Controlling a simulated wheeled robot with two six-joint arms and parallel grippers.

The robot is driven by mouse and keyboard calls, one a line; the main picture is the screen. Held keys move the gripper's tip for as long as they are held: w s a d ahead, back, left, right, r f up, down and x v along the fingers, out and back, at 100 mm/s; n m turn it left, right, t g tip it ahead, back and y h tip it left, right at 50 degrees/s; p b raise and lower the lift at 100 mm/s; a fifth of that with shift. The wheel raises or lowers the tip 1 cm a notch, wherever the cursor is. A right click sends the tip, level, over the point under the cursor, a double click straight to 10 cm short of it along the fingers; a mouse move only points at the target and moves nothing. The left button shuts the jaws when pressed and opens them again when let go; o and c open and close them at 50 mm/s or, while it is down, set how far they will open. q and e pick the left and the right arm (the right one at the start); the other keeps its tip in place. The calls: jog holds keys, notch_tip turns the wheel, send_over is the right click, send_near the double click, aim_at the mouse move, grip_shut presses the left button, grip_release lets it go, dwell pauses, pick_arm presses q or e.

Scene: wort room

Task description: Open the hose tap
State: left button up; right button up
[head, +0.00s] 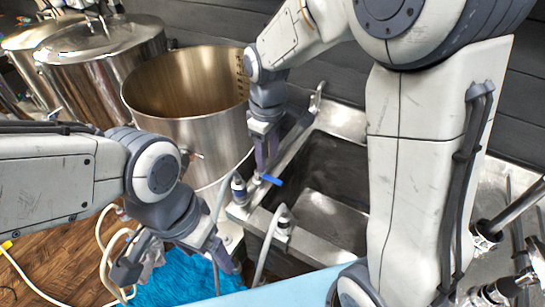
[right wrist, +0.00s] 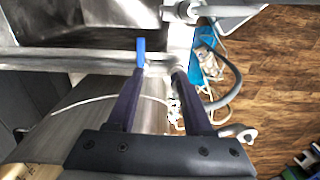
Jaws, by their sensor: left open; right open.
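The hose tap (head: 238,188) stands at the sink's near-left corner, with a blue lever handle (head: 271,180) pointing right. In the right wrist view the blue lever (right wrist: 141,48) shows just beyond the left fingertip. My right gripper (head: 262,170) points down from above, close to the lever; in its wrist view the right gripper (right wrist: 160,72) is open, with no lever between its fingers. Whether a fingertip touches the lever I cannot tell. My left gripper (head: 228,265) is open and empty, low above the blue cloth, apart from the tap.
A large open steel pot (head: 190,125) stands left of the tap, with lidded steel vessels (head: 105,55) behind. The sink basin (head: 325,185) lies to the right. A pale hose (head: 105,235) and a blue cloth (head: 175,280) lie on the wooden floor (head: 50,265).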

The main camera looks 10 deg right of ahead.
aim_at(275, 180)
jog(key=w+d+f, duration=0.1)
jog(key=f, duration=0.6)
jog(key=w+d+f, duration=0.1)
jog(key=f, duration=0.3)
jog(key=shift+w+d+p, duration=0.3)
jog(key=shift+w+p, duration=0.05)
grip_shut()
dwell(1.0)
